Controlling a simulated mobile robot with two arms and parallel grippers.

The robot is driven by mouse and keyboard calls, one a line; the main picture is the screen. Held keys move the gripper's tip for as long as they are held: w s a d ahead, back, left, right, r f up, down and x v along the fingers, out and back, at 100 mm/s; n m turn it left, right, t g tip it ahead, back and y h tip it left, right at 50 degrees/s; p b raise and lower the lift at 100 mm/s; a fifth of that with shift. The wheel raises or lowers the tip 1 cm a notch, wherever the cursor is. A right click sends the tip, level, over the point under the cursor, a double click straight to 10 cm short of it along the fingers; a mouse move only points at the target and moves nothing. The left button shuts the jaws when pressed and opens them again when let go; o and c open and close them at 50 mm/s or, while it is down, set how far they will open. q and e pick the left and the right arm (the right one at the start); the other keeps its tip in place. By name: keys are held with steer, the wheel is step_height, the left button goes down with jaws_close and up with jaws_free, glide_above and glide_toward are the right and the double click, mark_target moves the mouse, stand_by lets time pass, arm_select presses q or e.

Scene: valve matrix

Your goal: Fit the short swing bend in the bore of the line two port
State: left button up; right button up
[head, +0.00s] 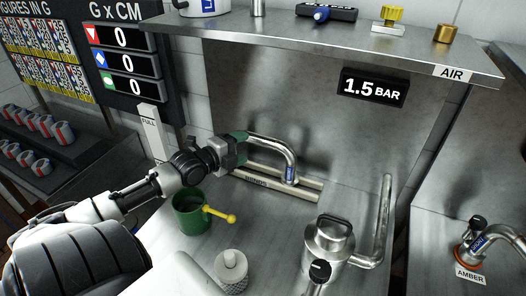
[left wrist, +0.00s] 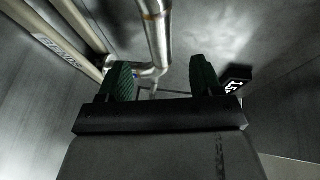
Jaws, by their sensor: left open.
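A steel bend with a blue tag (head: 288,158) stands on the pale rack (head: 314,194) at the back of the bench, curving over to the left. My left gripper (head: 241,148) has green finger pads and is at the bend's upper left end. In the left wrist view the steel pipe (left wrist: 157,38) lies beyond and between the two open, spread fingers (left wrist: 160,82); I cannot tell whether they touch it. I cannot make out a line two label or its bore. My right gripper is not in view.
A green mug (head: 190,214) with a yellow-knobbed rod stands below my left arm. A steel valve body (head: 328,240) and upright pipe (head: 384,215) stand to the right. A knurled part (head: 231,272) is in front. A shelf (head: 330,42) overhangs the back. An amber-labelled fitting (head: 470,272) is far right.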

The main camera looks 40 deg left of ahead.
mark_target(258, 142)
arm_select(q)
steer(key=shift+w+f, duration=0.2)
steer(key=shift+w, duration=0.85)
steer(key=shift+w+d+f, duration=0.1)
steer(key=shift+w+d, duration=0.1)
steer(key=shift+w, duration=0.15)
steer(key=shift+w+d+p, duration=0.15)
steer(key=shift+w+p, duration=0.25)
steer(key=shift+w, duration=0.35)
steer(key=w, duration=0.3)
steer(key=shift+d+f, duration=0.15)
steer(key=shift+f, duration=0.2)
steer(key=shift+w+f+p, duration=0.1)
steer(key=shift+w+p, duration=0.2)
steer(key=shift+w, duration=0.05)
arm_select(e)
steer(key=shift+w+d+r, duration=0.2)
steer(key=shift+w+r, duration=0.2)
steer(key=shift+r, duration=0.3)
arm_select(q)
steer(key=shift+s, duration=0.1)
steer(key=c, duration=1.2)
jaws_close()
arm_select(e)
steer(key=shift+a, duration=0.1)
